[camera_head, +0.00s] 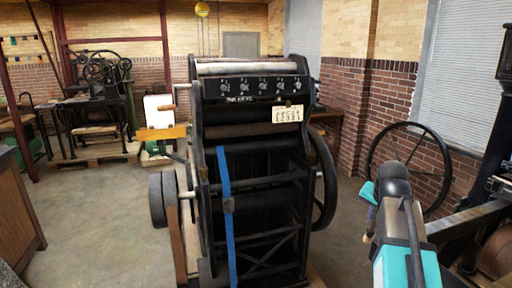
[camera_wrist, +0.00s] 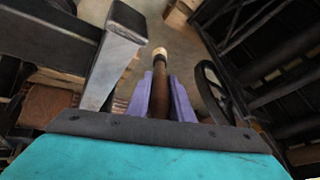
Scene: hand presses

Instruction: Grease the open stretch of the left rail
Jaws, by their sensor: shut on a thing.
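My gripper (camera_wrist: 161,84) has two purple fingers shut on a brown-handled brush (camera_wrist: 160,105) with a pale tip (camera_wrist: 159,52). The tip points away from the gripper, over the floor, and touches nothing that I can see. In the head view the gripper (camera_head: 371,219) is at the right, mostly hidden by my teal and grey wrist. A dark bar with a bare grey metal face (camera_wrist: 110,72) is left of the brush in the wrist view. A similar bar (camera_head: 468,217) shows at the right of the head view. I cannot tell whether it is the left rail; no grease is distinguishable.
A tall black press (camera_head: 262,140) with a blue strip (camera_head: 227,205) stands in the middle. A large spoked wheel (camera_head: 408,165) stands behind my gripper by the brick wall. Another press (camera_head: 100,95) is at the far left. Floor is clear between the central press and my arm.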

